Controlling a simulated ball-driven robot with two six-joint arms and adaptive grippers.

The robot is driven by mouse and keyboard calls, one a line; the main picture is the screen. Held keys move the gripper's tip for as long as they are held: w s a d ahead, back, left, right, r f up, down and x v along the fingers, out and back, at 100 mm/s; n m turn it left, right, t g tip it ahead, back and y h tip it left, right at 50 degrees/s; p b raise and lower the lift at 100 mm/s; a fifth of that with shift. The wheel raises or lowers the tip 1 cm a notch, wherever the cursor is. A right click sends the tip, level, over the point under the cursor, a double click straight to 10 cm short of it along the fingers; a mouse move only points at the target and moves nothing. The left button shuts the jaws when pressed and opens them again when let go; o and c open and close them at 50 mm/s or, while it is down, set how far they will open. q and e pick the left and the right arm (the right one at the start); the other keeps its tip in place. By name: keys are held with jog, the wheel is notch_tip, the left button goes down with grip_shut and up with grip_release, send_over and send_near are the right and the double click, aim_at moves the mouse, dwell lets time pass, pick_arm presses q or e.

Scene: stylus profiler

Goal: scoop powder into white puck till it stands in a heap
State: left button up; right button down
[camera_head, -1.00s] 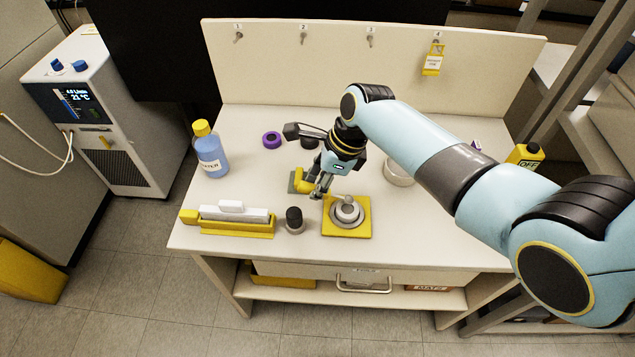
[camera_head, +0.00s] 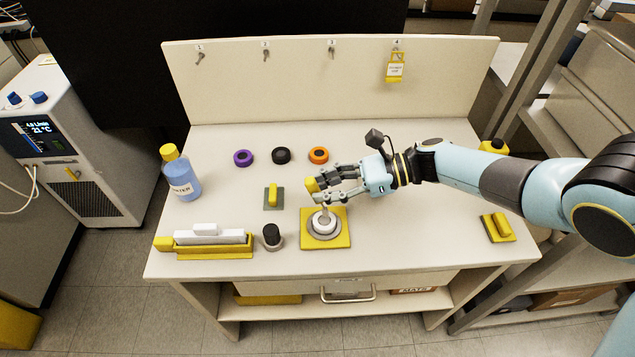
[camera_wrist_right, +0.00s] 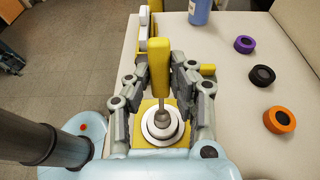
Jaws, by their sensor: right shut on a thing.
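The white puck (camera_head: 323,222) sits on a grey round base on a yellow plate (camera_head: 342,241) near the table's front. It also shows in the right wrist view (camera_wrist_right: 151,128). My right gripper (camera_head: 328,191) is just above and behind the puck. It is shut on the yellow handle of a scoop (camera_wrist_right: 158,66). The scoop's small rounded metal end (camera_wrist_right: 161,122) points down at the puck's middle; I cannot tell whether it touches. The scoop covers part of the puck's top, and I cannot make out powder or a heap. My left gripper is not in view.
A dark-capped round piece (camera_head: 272,236) and a yellow rack (camera_head: 208,252) stand left of the plate. A water bottle (camera_head: 181,177) is farther left. Purple (camera_head: 243,157), black (camera_head: 281,155) and orange (camera_head: 318,155) rings lie behind. A yellow block (camera_head: 497,227) lies at right.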

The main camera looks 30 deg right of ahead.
aim_at(306, 181)
dwell(0.6)
jog(key=a+h, duration=0.1)
jog(key=w+a+g+h, duration=0.1)
jog(key=shift+a+r+g+h, duration=0.1)
jog(key=shift+r+g+h, duration=0.2)
jog(key=shift+r+h, duration=0.1)
jog(key=a+g+h, duration=0.1)
jog(key=w+a+h, duration=0.1)
jog(key=h, duration=0.1)
jog(key=shift+w+g, duration=0.3)
jog(key=shift+g, duration=0.1)
jog(key=shift+w+a+f+g+h, duration=0.35)
jog(key=shift+g+h, duration=0.2)
jog(key=shift+h, duration=0.35)
jog(key=shift+w+a+f+g+h, duration=0.1)
jog(key=shift+a+f+g+h, duration=0.15)
jog(key=shift+a+g+h, duration=0.45)
jog(key=shift+d, duration=0.25)
